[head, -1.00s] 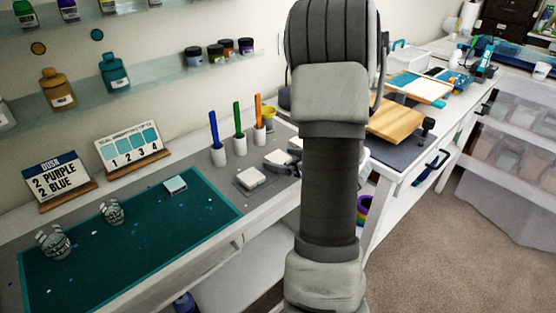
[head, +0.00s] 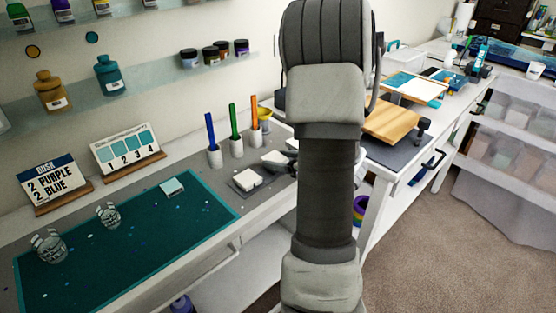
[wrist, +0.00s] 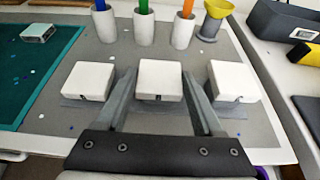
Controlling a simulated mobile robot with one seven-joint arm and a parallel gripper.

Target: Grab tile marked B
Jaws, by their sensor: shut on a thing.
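Three white square tiles stand in a row in the wrist view: a left tile (wrist: 88,80), a middle tile (wrist: 160,78) and a right tile (wrist: 233,82). No letter is readable on any of them, so I cannot tell which is B. My gripper (wrist: 160,84) has one finger on each side of the middle tile and is shut on it. The tile looks level and close to the grey surface. In the head view the left tile (head: 247,180) is clear, while my arm hides part of the row and most of the gripper.
Behind the tiles stand blue, green and orange sticks in white holders (head: 236,147) and a yellow funnel cup (wrist: 217,12). A teal mat (head: 150,235) with two clear jars and a small pale block (head: 172,187) lies left. A dark grey bin (wrist: 283,30) is at right.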

